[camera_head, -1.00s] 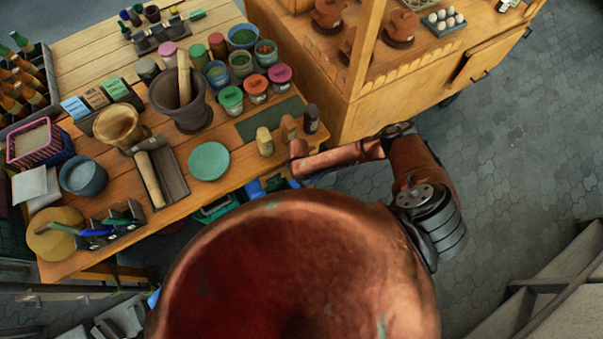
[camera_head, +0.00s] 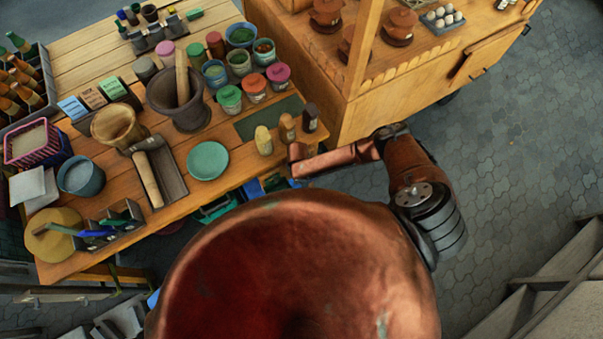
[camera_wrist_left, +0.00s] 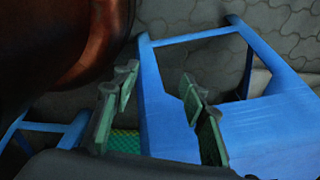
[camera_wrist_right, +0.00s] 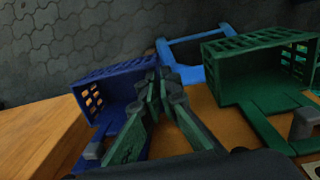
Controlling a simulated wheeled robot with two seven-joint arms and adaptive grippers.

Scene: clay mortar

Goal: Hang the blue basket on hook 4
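The dark blue basket (camera_wrist_right: 112,88) shows in the right wrist view, with slotted walls and a flat strap running down towards a grey hook (camera_wrist_right: 92,151). My right gripper (camera_wrist_right: 160,82) has its fingertips close together at the basket's right edge and looks shut on it. I cannot tell whether the strap is on the hook. Hook numbers are not readable. My left gripper (camera_wrist_left: 157,85) is open and empty, above a light blue frame (camera_wrist_left: 190,40). In the head view my body and right arm hide both grippers.
A green basket (camera_wrist_right: 255,62) is right of the blue one, by another grey hook (camera_wrist_right: 304,122). The wooden table (camera_head: 225,175) is crowded with jars, bowls and a mortar (camera_head: 190,108). A wooden cabinet (camera_head: 385,105) stands beside it. Paved floor (camera_head: 510,160) is free at the right.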

